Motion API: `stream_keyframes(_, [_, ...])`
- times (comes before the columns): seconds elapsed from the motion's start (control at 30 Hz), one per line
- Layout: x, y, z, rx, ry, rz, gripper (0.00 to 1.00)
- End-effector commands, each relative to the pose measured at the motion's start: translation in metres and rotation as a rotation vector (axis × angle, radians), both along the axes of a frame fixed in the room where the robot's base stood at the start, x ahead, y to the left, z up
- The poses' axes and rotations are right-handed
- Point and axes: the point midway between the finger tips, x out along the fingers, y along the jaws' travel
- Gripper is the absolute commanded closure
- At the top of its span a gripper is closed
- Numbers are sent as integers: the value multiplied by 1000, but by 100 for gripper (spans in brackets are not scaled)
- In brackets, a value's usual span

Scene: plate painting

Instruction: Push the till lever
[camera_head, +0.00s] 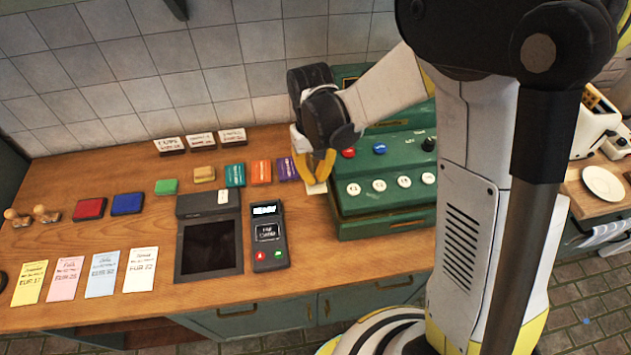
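The till (395,215) is a dark green cash register right of the middle of the counter. It has a row of white round keys, a red button (348,153), a blue button (379,148) and a black knob (428,144). I cannot make out a lever; my arm covers much of the till's back and right side. My gripper (314,180) points down at the till's left side, its yellow fingers apart. A pale piece (317,188) shows at the fingertips; I cannot tell whether they touch it.
A card terminal (268,235) and a black-screened device (208,247) stand left of the till. Coloured blocks (235,174) line the counter behind them. Several paper slips (140,268) lie at the front left. A toaster (595,125) and plate (603,184) are at the far right.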

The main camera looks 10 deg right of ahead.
Motion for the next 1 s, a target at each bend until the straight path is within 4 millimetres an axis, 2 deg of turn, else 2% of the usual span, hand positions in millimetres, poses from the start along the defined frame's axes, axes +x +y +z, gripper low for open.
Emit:
stream_keyframes(0.4, [0, 0, -45, 0, 0, 0, 100])
stream_keyframes(0.63, [2, 0, -38, 0, -1, 0, 100])
stream_keyframes(0.87, [27, 5, -30, 0, -1, 0, 100])
stream_keyframes(1.0, [30, 6, -29, 0, -1, 0, 100])
